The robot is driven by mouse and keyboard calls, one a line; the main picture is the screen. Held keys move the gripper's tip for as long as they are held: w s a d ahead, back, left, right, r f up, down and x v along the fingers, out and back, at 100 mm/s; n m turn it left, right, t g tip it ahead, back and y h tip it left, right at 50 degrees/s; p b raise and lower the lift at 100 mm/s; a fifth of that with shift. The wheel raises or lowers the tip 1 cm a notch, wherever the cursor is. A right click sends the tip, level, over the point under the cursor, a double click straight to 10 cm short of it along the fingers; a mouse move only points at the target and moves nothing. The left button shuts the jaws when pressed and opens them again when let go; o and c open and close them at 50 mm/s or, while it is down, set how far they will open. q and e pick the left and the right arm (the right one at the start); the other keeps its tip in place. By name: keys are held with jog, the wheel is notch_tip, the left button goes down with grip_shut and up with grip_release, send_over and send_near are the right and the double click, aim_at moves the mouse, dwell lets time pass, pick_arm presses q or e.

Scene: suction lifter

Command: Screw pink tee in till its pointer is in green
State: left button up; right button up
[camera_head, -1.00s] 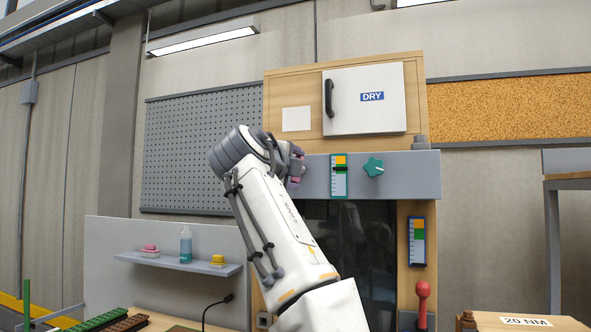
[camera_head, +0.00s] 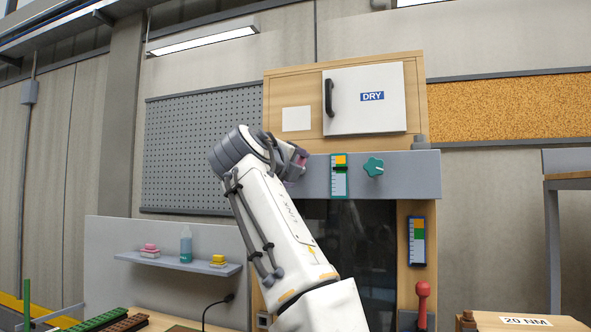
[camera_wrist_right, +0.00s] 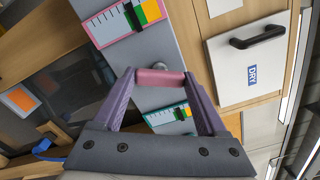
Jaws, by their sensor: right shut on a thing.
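The pink tee (camera_wrist_right: 160,79) is a pink crossbar on a grey stem at the grey panel. My right gripper (camera_wrist_right: 162,82) is shut on the bar, one purple finger at each end. In the head view my right gripper (camera_head: 301,161) is at the panel's left end and mostly hides the tee. The pink-framed gauge (camera_wrist_right: 105,27) shows in the wrist view with white, green and orange bands. Its black pointer (camera_wrist_right: 131,16) looks to be at the white-green border, beside the green. My arm hides this gauge in the head view. My left gripper is not in view.
On the same panel (camera_head: 415,174) are a teal-framed gauge (camera_head: 339,176) and a teal knob (camera_head: 373,167). A white DRY door (camera_head: 390,115) is above. A blue-framed gauge (camera_head: 418,241) and a red-handled lever (camera_head: 423,290) are at lower right.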

jog(key=shift+f, duration=0.1)
jog(key=o, duration=1.3)
jog(key=b+v, duration=0.3)
jog(key=v, duration=0.7)
jog(key=shift+s+b, duration=0.25)
jog(key=shift+b, duration=0.1)
jog(key=shift+a, duration=0.1)
